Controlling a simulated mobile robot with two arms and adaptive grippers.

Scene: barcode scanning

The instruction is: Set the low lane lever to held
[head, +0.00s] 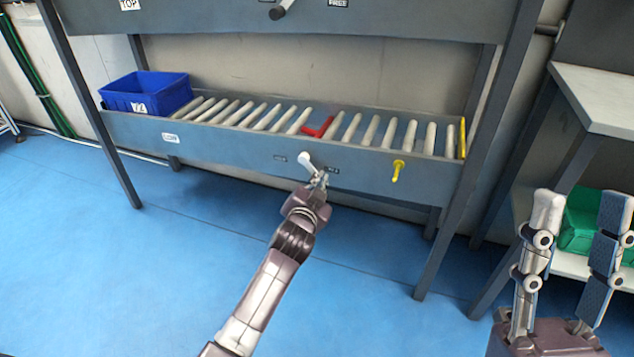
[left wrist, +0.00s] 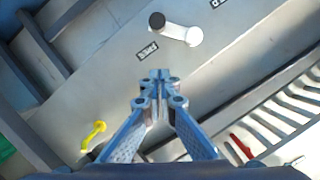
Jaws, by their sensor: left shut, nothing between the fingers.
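The low lane lever (head: 306,161) is on the front panel of the lower roller lane (head: 230,153). Its white end is at upper left, and the rest slopes down right behind my left gripper (head: 321,180). In the left wrist view the lever (left wrist: 178,31) shows a white round end and a dark end. A small label sits on each side, too small to read surely. My left gripper (left wrist: 159,75) is shut and empty, its tips just short of the lever in that picture; contact is unclear. My right gripper (head: 582,200) is open and empty at the right.
A blue bin (head: 148,93) stands at the lane's left end. A red piece (head: 318,129) lies among the rollers. A green bin (head: 580,222) is on a shelf behind my right gripper. The blue floor in front is clear.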

